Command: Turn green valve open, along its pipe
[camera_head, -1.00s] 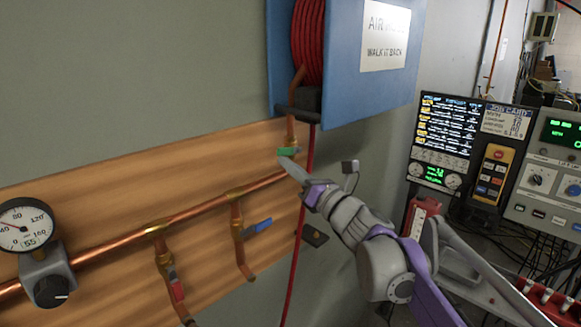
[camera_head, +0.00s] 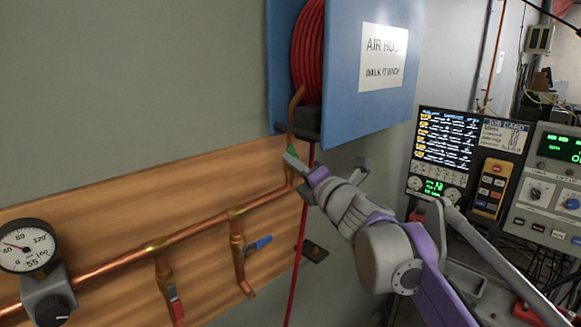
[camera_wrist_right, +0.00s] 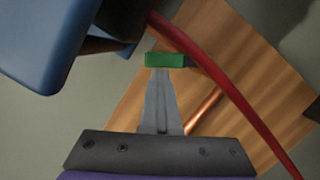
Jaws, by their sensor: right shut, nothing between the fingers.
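The green valve handle (camera_head: 292,151) is on the short vertical copper branch at the right end of the wooden board, below the hose reel. In the head view it looks short and tilted. My right gripper (camera_head: 291,161) is shut and empty, its fingertips at the handle's lower side. In the right wrist view the green handle (camera_wrist_right: 166,60) lies crosswise just beyond the shut fingertips (camera_wrist_right: 160,73). They look touching or nearly so. The valve body is mostly hidden. My left gripper is not in view.
A blue hose reel cabinet (camera_head: 350,112) overhangs the valve, and a red hose (camera_head: 299,240) hangs close by. Blue (camera_head: 258,244) and red (camera_head: 174,302) valve handles sit on other branches, left of the green one. A pressure gauge (camera_head: 27,246) is far left; control panels (camera_head: 470,160) stand right.

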